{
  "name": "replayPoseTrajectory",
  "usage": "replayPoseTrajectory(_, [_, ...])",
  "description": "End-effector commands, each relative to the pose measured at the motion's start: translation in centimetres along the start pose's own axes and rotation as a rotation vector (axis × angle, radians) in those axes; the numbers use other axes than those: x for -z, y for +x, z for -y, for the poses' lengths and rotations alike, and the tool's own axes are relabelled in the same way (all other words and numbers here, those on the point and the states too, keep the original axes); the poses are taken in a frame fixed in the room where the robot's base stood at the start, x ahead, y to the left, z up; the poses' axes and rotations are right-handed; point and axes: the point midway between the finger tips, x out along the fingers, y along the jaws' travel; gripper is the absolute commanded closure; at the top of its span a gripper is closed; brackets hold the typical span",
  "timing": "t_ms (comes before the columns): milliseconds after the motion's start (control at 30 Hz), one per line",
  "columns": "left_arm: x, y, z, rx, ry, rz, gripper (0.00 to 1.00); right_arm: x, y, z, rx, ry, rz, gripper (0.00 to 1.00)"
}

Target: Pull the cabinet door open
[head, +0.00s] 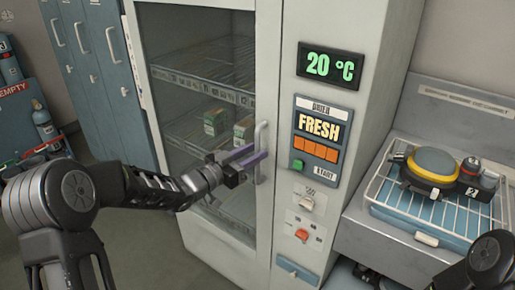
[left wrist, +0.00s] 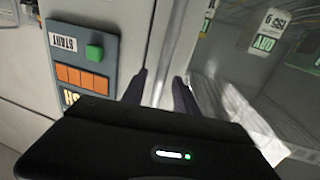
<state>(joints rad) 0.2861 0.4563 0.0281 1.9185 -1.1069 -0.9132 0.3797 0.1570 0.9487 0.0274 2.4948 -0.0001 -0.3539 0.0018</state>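The cabinet door (head: 190,129) is a tall glass panel in a pale frame, and it looks closed. Its upright pale handle (head: 262,139) is at the door's right edge. My left gripper (head: 254,156) is at the handle, reaching in from the left. In the left wrist view the two dark fingers (left wrist: 160,80) are apart, with the pale handle bar (left wrist: 164,55) seen between and beyond their tips. Whether they touch it cannot be told. My right gripper is not in view; only part of my right arm shows at the lower right.
The control panel (head: 317,140) with a green button and FRESH label stands right of the door. Small boxes (head: 215,122) sit on shelves behind the glass. A wire rack (head: 383,188) holding a blue tray and a yellow-topped device is at right. Blue lockers (head: 92,60) stand at left.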

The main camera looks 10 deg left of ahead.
Motion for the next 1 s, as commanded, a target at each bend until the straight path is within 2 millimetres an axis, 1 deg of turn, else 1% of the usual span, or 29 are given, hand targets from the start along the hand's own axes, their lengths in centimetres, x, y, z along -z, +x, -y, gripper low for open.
replayPoseTrajectory(33, [0.1,0.7,-0.1,-0.002,0.000,0.000,0.64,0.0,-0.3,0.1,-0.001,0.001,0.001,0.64])
replayPoseTrajectory(133, [0.1,1.4,-0.1,-0.001,0.001,0.001,0.64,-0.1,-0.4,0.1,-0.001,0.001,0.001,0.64])
replayPoseTrajectory(433, [0.0,1.7,0.0,0.000,0.001,0.001,0.64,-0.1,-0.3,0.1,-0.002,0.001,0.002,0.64])
replayPoseTrajectory(867, [0.0,1.7,0.0,0.000,0.001,0.001,0.99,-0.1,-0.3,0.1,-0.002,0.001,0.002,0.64])
replayPoseTrajectory(900, [0.0,1.6,0.0,0.000,0.001,0.001,1.00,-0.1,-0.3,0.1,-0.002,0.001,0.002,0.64])
replayPoseTrajectory(1000, [0.0,1.6,0.0,0.000,0.001,0.001,1.00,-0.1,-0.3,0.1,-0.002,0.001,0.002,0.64])
